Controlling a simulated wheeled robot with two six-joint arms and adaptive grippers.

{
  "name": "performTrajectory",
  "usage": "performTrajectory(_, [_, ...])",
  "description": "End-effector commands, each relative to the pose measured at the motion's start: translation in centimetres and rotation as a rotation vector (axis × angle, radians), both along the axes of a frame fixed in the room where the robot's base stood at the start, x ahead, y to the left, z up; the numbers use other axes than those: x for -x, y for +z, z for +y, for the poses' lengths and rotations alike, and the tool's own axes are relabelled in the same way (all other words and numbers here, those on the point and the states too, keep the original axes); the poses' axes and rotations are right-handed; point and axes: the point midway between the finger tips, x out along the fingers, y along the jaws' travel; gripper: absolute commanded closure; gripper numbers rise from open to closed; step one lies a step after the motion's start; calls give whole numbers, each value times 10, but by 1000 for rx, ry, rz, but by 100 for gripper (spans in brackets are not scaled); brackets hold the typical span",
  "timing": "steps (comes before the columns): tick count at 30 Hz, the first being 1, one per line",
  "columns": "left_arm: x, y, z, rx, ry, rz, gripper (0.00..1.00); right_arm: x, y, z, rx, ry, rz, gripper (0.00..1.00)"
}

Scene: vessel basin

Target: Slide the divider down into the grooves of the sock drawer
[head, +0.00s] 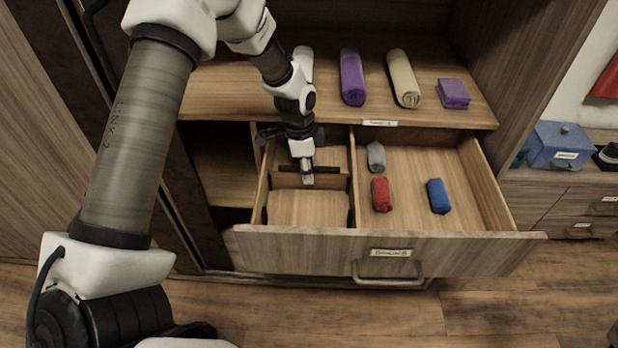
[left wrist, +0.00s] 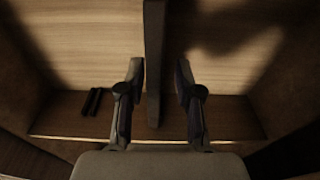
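The sock drawer (head: 470,240) is pulled out, and a lengthwise wall splits it. The divider (head: 328,180) is a thin brown board standing on edge across the left compartment. In the left wrist view the divider (left wrist: 154,50) runs between my two fingers. My left gripper (head: 307,178) points down into the compartment at the divider. In the left wrist view the gripper (left wrist: 160,85) is open, with a clear gap to the divider on the right. Dark groove strips (left wrist: 92,101) show to one side of the divider. I cannot tell how deep its ends sit. My right gripper is out of view.
Rolled grey (head: 376,157), red (head: 381,194) and blue (head: 438,196) socks lie in the right compartment. Purple (head: 352,78) and beige (head: 403,78) rolls and a folded purple cloth (head: 453,93) lie on the shelf. A blue box (head: 562,146) stands at right.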

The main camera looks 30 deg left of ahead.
Motion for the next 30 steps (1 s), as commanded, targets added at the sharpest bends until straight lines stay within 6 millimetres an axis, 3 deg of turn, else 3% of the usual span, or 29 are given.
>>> performTrajectory(5, [1,-31,-6,-2,0,3,66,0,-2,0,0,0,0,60])
performTrajectory(12, [0,-35,-6,-2,0,1,66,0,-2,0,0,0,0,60])
performTrajectory(13, [0,-35,-6,-2,0,1,73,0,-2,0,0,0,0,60])
performTrajectory(15, [0,-35,-6,-2,0,1,98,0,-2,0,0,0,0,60])
performTrajectory(16, [0,-35,-6,-2,0,1,100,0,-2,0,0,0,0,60])
performTrajectory(30, [0,-31,-6,-1,0,1,100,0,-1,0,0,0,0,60])
